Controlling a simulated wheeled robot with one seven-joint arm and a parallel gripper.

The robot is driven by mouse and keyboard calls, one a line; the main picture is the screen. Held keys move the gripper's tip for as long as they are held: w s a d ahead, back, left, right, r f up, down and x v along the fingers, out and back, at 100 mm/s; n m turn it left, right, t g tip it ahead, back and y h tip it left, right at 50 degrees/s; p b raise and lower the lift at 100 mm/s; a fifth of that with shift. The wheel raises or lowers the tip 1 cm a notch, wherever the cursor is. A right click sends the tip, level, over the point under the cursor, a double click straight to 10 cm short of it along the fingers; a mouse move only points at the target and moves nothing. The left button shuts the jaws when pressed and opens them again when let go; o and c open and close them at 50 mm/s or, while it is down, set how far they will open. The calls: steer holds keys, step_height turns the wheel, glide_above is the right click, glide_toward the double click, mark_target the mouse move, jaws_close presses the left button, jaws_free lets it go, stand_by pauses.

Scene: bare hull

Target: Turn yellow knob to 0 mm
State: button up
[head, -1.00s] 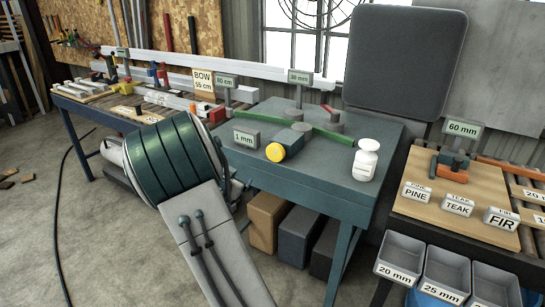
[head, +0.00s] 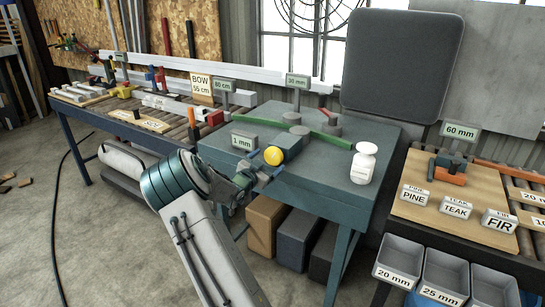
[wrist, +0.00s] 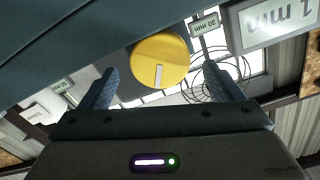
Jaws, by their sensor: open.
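The yellow knob (head: 274,155) is on the front of a blue-grey block on the teal table. A sign reading 1 mm (head: 245,141) stands to its left. In the wrist view the round yellow face of the knob (wrist: 160,62) shows a pale line pointing down toward my gripper. My gripper (head: 264,176) is open, just in front and to the lower left of the knob. In the wrist view its two fingers (wrist: 161,78) are spread wide, one on each side of the knob, with gaps showing. I cannot tell how deep the fingertips reach.
On the teal table (head: 350,185), a white bottle (head: 363,163) stands right of the knob and a green bar (head: 333,139) lies behind it. A 30 mm sign (head: 297,81) stands further back. A wooden board with PINE, TEAK and FIR labels is at the right.

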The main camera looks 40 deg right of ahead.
mark_target(271, 157)
steer(key=shift+x, duration=1.9)
steer(key=c, duration=1)
steer(key=shift+n, duration=0.3)
steer(key=shift+w+n+p, duration=0.1)
steer(key=shift+n+p, duration=0.75)
steer(key=shift+n, duration=1.85)
steer(key=o, duration=1)
steer(key=shift+a, duration=0.1)
